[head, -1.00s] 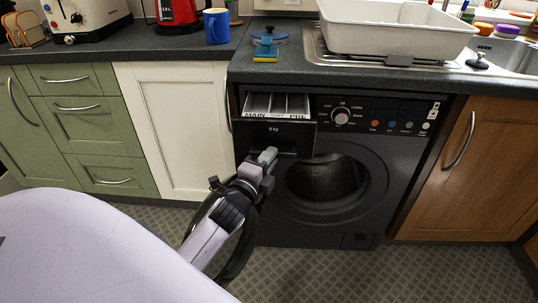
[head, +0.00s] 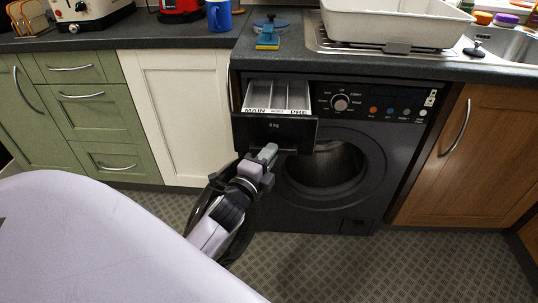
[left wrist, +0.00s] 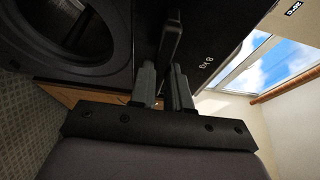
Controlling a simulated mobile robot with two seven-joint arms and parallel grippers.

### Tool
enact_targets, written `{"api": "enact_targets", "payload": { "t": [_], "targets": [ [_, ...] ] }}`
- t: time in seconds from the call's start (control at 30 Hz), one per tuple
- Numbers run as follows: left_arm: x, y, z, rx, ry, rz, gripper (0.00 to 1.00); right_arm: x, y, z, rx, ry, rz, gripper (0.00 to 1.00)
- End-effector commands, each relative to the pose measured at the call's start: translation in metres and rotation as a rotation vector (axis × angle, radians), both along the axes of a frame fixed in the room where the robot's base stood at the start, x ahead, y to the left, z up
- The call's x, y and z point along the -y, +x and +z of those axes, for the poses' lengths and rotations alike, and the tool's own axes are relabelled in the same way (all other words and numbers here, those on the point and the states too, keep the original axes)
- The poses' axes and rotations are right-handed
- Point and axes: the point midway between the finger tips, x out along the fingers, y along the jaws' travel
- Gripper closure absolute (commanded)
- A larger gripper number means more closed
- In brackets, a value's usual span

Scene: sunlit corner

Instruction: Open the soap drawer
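The soap drawer (head: 275,132) is a black-fronted drawer at the upper left of the dark washing machine (head: 360,190). It stands pulled out, with its pale compartments marked MAIN and PRE showing from above. My left gripper (head: 266,156) is at the lower part of the drawer front. In the left wrist view its two fingers (left wrist: 165,86) lie on either side of the dark drawer handle (left wrist: 171,40), shut on it. The drawer front with its "8 kg" mark also shows there (left wrist: 215,45). My right gripper is not in view.
The washer's round door opening (head: 325,165) is just right of my gripper. A dark worktop (head: 300,62) overhangs the machine, with a white basin (head: 395,25) on it. A white cabinet (head: 180,115) is left, a wooden one (head: 470,160) right. Patterned floor (head: 360,265) in front is clear.

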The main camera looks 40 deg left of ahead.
Motion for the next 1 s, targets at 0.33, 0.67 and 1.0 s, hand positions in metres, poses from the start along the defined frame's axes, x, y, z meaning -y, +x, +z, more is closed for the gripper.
{"api": "enact_targets", "payload": {
  "t": [0.33,0.67,1.0],
  "targets": [
    [0.0,0.0,0.0,0.0,0.0,0.001,0.57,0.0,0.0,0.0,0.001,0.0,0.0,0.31],
    [0.004,-0.028,0.0,-0.003,0.001,0.001,0.57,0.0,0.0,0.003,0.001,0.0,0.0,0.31],
    [0.01,-0.066,-0.001,-0.002,0.0,0.002,0.57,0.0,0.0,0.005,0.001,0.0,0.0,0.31]
  ]
}}
